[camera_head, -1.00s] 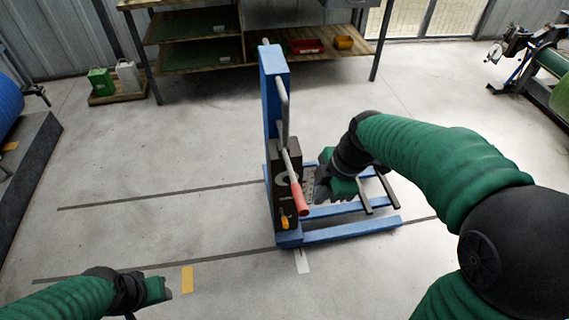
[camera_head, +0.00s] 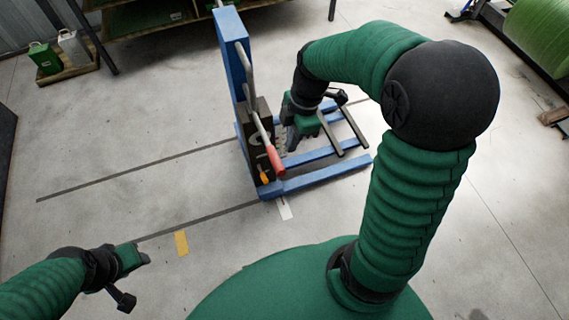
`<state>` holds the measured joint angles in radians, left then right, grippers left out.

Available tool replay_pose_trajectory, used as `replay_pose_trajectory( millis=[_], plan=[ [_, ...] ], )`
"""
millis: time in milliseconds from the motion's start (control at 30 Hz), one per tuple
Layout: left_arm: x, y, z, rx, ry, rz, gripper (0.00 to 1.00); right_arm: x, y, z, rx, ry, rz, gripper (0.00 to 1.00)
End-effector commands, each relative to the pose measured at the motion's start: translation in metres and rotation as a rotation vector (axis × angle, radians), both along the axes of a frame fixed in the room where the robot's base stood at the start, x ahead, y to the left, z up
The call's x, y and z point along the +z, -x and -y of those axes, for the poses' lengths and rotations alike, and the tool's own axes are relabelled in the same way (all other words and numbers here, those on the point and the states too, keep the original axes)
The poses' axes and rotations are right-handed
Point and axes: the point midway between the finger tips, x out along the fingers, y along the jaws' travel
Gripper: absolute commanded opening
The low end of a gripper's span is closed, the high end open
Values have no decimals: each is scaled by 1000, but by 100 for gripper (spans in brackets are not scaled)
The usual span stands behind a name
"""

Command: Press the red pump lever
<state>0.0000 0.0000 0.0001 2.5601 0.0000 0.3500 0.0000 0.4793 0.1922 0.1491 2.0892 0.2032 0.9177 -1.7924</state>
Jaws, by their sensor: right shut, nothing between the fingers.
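The pump lever (camera_head: 265,138) is a grey rod with a red grip on the dark pump block of a blue lifter (camera_head: 236,60). It slopes down toward me, with the red grip at its low end. My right gripper (camera_head: 292,143) is shut and empty. It points down just right of the red grip, at about the same height in the picture; I cannot tell whether they touch. My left gripper (camera_head: 146,258) is at the lower left, far from the lever, and its fingers are too small to read.
The lifter's blue base legs (camera_head: 320,178) and dark forks (camera_head: 352,125) lie right of the lever. A yellow floor mark (camera_head: 181,243) lies near my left gripper. Green and white cans (camera_head: 45,57) stand on a pallet at the back left. The floor around is mostly clear.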

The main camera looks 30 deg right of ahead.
Motion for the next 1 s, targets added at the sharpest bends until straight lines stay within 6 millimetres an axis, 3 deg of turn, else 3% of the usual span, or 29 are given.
replay_pose_trajectory(
  millis=[200,433,600,1000],
  plan=[
    [-10,0,0,0,0,0,41,-51,0,-10,2,-2,-4,0],
    [-16,0,0,0,0,0,41,-91,-1,-18,3,-1,-2,0],
    [-17,0,0,0,0,0,41,-102,-1,-20,1,0,-1,0],
    [-19,0,0,0,0,0,41,-104,-3,-20,0,1,4,0]
  ],
)
